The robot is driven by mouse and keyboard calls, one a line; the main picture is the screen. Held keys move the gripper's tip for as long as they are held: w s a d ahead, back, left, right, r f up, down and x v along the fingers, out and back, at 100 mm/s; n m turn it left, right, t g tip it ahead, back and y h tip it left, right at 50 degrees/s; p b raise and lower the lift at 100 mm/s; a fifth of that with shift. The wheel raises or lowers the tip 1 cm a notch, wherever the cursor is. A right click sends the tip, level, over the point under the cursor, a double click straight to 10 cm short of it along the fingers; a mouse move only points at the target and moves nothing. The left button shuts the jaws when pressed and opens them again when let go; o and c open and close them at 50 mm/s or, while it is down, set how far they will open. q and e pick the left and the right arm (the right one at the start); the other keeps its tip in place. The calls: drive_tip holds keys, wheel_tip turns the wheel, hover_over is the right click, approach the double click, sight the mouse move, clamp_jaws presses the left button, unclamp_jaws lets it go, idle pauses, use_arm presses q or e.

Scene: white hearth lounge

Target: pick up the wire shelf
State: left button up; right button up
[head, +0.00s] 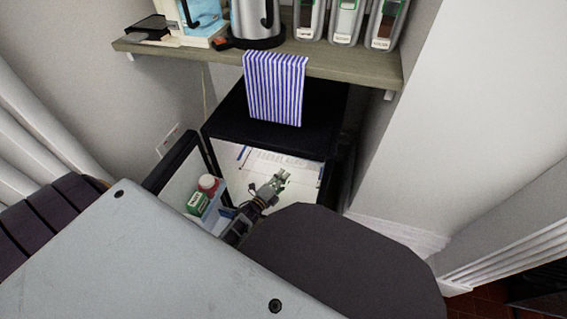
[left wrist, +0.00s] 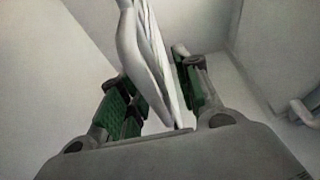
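The wire shelf (head: 285,162) is a white rack of thin rods inside the open small black fridge. Its white bars (left wrist: 150,55) also show in the left wrist view, running up between the fingers. My left gripper (head: 281,180) is inside the fridge opening, at the near part of the shelf. In the left wrist view its green-padded fingers (left wrist: 154,98) stand apart, one on each side of the bars, and seem open around them. Firm contact cannot be made out. The shelf's near part is hidden by my arm. My right gripper is not in view.
The fridge door (head: 172,162) is swung open to the left, holding a green box (head: 197,203) and a red-capped bottle (head: 208,184). A striped towel (head: 275,88) hangs from the wooden shelf (head: 345,65) above, which bears a kettle (head: 256,22) and several containers.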

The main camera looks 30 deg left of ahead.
use_arm(q)
drive_tip(key=shift+c, duration=0.5)
clamp_jaws()
drive_tip(key=shift+r, duration=0.25)
